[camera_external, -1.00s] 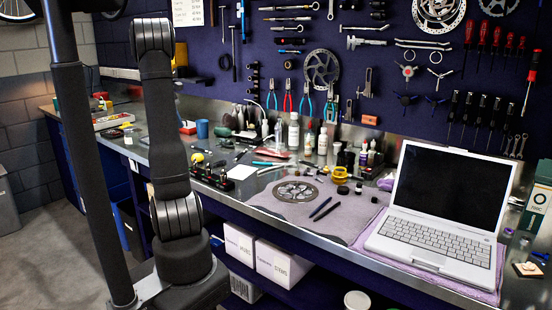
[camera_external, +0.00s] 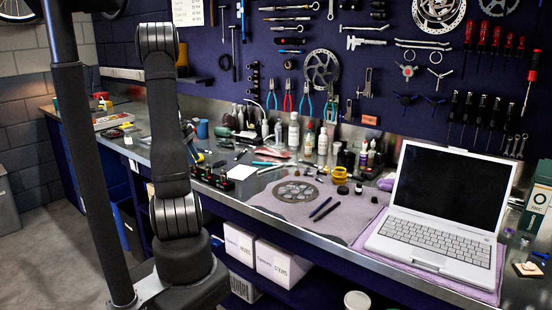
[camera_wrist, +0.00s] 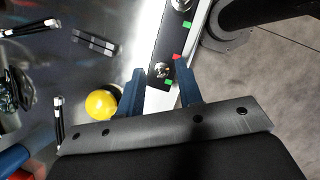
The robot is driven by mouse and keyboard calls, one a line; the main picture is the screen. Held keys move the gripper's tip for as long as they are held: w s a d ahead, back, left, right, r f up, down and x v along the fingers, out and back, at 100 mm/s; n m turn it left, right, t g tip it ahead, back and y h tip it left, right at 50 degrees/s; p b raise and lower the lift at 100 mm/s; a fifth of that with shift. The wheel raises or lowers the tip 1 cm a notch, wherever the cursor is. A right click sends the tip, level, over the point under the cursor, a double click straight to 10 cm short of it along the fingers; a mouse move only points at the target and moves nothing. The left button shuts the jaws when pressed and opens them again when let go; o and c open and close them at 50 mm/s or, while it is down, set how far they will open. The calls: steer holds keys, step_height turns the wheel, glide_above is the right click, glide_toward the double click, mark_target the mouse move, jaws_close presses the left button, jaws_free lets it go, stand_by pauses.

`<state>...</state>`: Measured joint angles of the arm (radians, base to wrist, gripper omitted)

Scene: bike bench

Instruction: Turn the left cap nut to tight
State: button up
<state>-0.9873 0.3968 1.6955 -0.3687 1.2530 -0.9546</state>
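The dark fixture block (camera_wrist: 169,40) lies on the bench and carries shiny cap nuts. The cap nut nearest the yellow ball, apparently the left one (camera_wrist: 161,70), is just beyond my fingertips, between their lines. A red mark and a green mark lie beside it. A second cap nut (camera_wrist: 181,5) shows at the top edge, with a green mark near it. My gripper (camera_wrist: 160,80) is open, its two blue fingers apart with nothing clamped. In the external view the block (camera_external: 222,184) shows at the bench's front edge; my arm largely hides my gripper.
A yellow ball (camera_wrist: 102,104) lies left of my fingers in the wrist view. A laptop (camera_external: 440,205) and a grey mat (camera_external: 340,228) are further right.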

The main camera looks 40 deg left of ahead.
steer(key=shift+c, duration=0.2)
jaws_close()
steer(key=shift+m, duration=0.3)
steer(key=m+g, duration=0.1)
steer(key=m, duration=0.1)
steer(key=m+g, duration=0.1)
steer(key=m, duration=0.1)
steer(key=shift+w+a, duration=0.1)
steer(key=shift+w, duration=0.1)
steer(key=m+g, duration=0.1)
steer(key=m, duration=0.4)
steer(key=shift+w+g, duration=0.15)
steer(key=shift+g, duration=0.25)
steer(key=shift+o, duration=0.2)
jaws_free()
